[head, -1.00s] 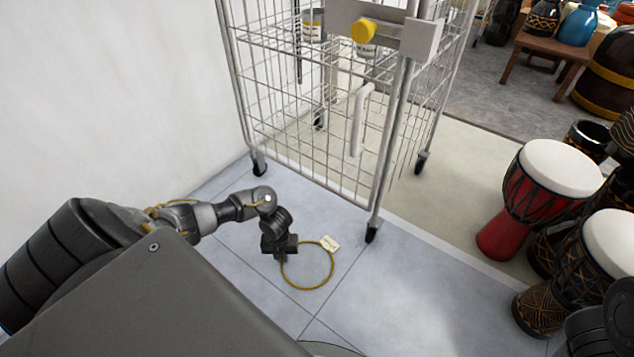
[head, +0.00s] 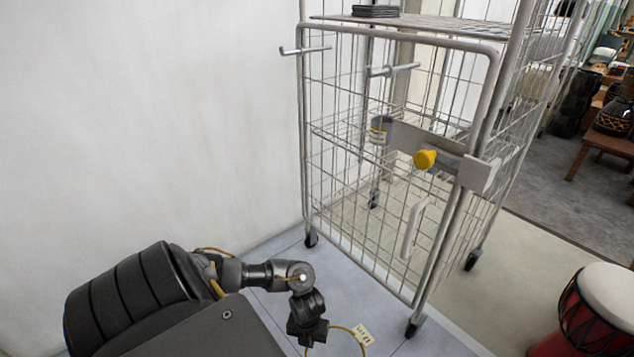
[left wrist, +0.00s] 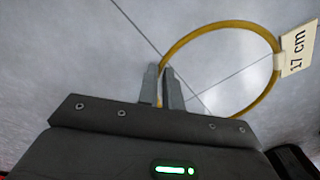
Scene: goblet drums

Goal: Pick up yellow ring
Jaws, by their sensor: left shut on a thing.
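The yellow ring (head: 343,328) is a thin hoop, partly cut off by the bottom edge of the head view. Most of it shows in the left wrist view (left wrist: 225,22). A pale tag (left wrist: 299,48) reading "17 cm" is attached to its right side. My left gripper (head: 307,337) points down in front of the wire cage. In the left wrist view, its two fingers (left wrist: 160,69) are closed on the ring's near left part. I cannot tell how far the ring is above the tiled floor. My right gripper is out of view.
A white wall (head: 150,120) is on the left. A red drum (head: 590,315) with a white top stands at the lower right. Pale floor (head: 525,270) lies open between cage and drum.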

